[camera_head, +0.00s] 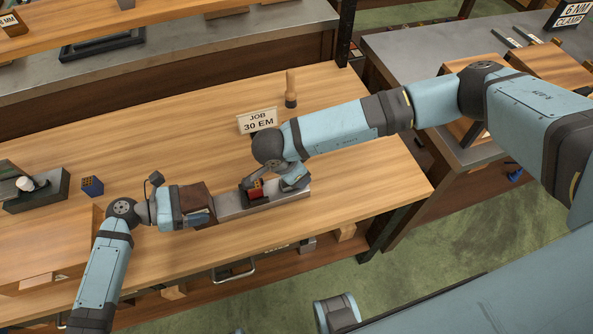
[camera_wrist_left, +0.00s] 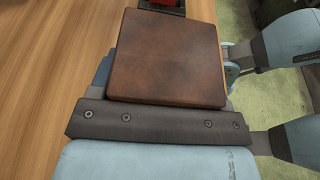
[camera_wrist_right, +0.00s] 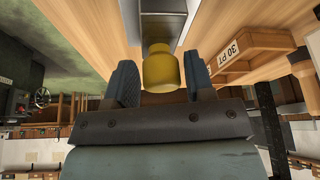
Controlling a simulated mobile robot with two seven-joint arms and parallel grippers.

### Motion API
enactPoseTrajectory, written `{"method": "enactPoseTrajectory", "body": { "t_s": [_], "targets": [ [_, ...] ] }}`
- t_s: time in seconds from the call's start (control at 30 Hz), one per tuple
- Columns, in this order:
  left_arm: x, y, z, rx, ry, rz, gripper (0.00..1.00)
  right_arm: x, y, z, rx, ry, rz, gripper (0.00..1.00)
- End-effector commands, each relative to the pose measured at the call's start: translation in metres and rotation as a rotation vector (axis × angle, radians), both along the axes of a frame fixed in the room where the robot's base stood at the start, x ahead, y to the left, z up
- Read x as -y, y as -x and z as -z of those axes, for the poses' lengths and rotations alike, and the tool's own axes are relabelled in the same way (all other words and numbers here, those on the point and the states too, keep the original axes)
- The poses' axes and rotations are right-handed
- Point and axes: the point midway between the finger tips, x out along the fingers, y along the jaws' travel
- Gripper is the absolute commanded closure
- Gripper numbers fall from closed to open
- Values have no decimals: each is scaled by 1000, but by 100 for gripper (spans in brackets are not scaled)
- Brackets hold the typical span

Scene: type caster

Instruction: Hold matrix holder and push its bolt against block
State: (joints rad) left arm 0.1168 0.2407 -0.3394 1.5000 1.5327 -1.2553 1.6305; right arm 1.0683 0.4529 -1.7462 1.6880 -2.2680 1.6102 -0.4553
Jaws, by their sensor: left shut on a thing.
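My left gripper (camera_head: 203,203) is shut on a brown square-faced block (camera_wrist_left: 170,55), which covers most of its fingers in the left wrist view. This block (camera_head: 196,196) sits at the left end of a grey metal bar (camera_head: 234,204) on the bench. A small red piece (camera_head: 255,193) with a yellow part lies on the bar, right of the brown block. My right gripper (camera_wrist_right: 160,80) is open around a yellow cylinder (camera_wrist_right: 160,70), with gaps on both sides. Which part is the matrix holder or bolt is not clear.
A blue cube (camera_head: 92,186) and a dark device (camera_head: 38,190) are at the left. The bench front between left arm and bar is clear.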

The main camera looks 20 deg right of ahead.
Motion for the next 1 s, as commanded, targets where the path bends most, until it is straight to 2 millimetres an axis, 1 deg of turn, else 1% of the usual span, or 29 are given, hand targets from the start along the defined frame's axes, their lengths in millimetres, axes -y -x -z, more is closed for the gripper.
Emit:
{"method": "enactPoseTrajectory", "body": {
  "t_s": [0.03, 0.13, 0.23, 0.3, 0.37, 0.5, 0.6, 0.7, 0.93, 0.97, 1.0],
  "targets": [
    [-2, 0, 3, -1, -6, -3, 54, 0, 0, 0, 0, 0, 0, 63],
    [-2, 0, 3, -2, -6, -3, 54, 0, 0, 0, 0, 0, 0, 86],
    [-2, 0, 4, -2, -6, -3, 54, 0, 0, 0, 0, 0, 0, 86],
    [-2, 0, 4, -2, -6, -3, 54, -4, 0, 0, -1, -1, -1, 86],
    [-2, 0, 4, -2, -6, -3, 54, -13, 0, 0, 0, -1, -2, 86],
    [-1, 0, 3, -2, -5, -3, 54, -41, 1, 0, -1, -3, -3, 86],
    [-1, 0, 3, -2, -5, -3, 54, -54, 1, 0, -1, -3, -3, 86],
    [-1, 0, 3, -2, -5, -3, 54, -59, 1, 0, -1, -2, -2, 86],
    [0, 0, 3, -2, -4, -3, 54, -60, 2, 0, -2, -5, -3, 86],
    [0, 0, 3, -3, -4, -2, 54, -60, 2, 0, -2, -6, -3, 60],
    [0, 0, 3, -3, -4, -2, 54, -60, 2, 0, -2, -6, -3, 51]
  ]
}}
